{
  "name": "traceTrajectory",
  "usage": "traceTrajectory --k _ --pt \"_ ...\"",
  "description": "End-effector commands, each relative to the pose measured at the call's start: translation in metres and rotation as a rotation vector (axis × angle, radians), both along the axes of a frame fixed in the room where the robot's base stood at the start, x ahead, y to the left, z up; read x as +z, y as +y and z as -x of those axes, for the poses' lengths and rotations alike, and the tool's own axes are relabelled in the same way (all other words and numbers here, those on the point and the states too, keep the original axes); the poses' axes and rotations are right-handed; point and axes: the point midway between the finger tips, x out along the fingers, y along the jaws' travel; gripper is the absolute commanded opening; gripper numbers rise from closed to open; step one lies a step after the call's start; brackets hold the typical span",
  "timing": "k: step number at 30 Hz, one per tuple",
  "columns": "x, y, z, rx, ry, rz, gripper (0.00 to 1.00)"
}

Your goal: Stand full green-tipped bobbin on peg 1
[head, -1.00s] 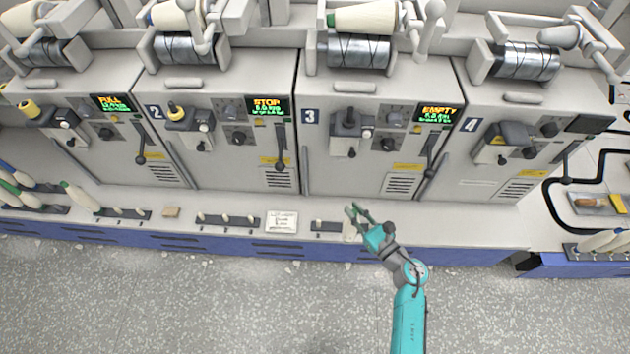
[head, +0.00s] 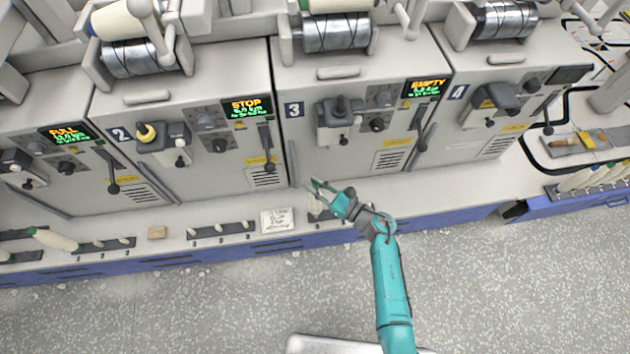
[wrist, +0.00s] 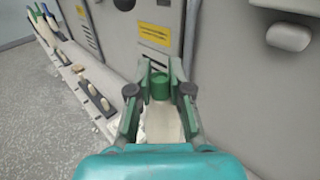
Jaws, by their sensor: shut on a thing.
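My gripper (head: 318,187) reaches over the ledge below machine 3. In the wrist view my gripper (wrist: 160,72) is shut on a bobbin with a green tip (wrist: 160,88) and a cream body (wrist: 163,122). The tip sits between the fingers, and the body runs back toward the wrist. In the head view the held bobbin (head: 313,203) shows only as a pale patch below the fingers. I cannot tell which peg is peg 1.
A small tan block (head: 157,232) lies further left. Machine fronts rise behind. At the right a blue-fronted bench (head: 570,205) bears several cream bobbins (head: 590,178).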

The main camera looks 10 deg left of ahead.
Motion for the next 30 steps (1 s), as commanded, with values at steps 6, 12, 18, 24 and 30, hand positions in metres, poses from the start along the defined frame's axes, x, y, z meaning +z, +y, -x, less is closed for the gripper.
traceTrajectory --k 6,12,18,24,30 --pt "-0.015 0.000 -0.001 0.000 0.000 -0.001 0.00" --pt "-0.021 0.000 0.000 0.000 0.000 -0.001 0.00" --pt "-0.021 0.000 0.000 0.000 0.000 -0.001 0.00" --pt "-0.021 0.000 0.000 0.000 0.000 -0.001 0.00" --pt "-0.021 0.000 0.000 0.000 0.000 -0.001 0.00"
